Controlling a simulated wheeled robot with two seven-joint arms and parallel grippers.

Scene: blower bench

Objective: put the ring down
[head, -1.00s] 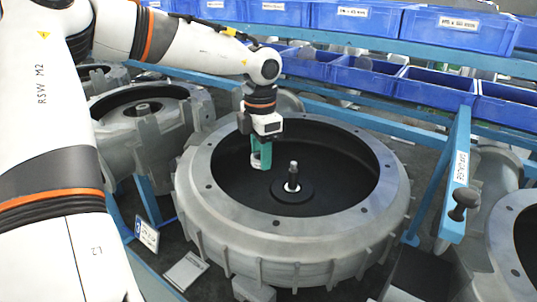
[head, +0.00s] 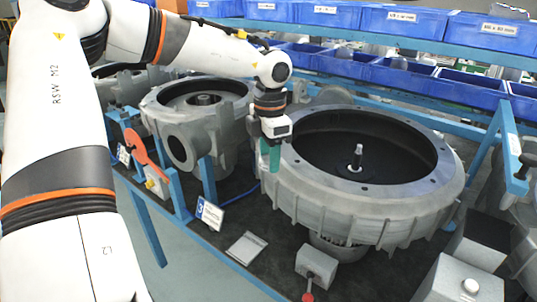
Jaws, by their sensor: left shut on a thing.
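My left gripper (head: 270,155) hangs with its green fingers pointing down at the left rim of the large grey blower housing (head: 385,205). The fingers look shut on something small. I cannot make out the ring itself; it is hidden or too small between the fingers. The housing is open on top with a dark inside, and a short upright shaft (head: 357,158) stands at its centre, well to the right of the gripper. My right gripper is not in view.
A second grey housing (head: 190,135) stands to the left. A grey box with a red knob (head: 316,265) stands at the front. Blue bins (head: 400,75) line the back.

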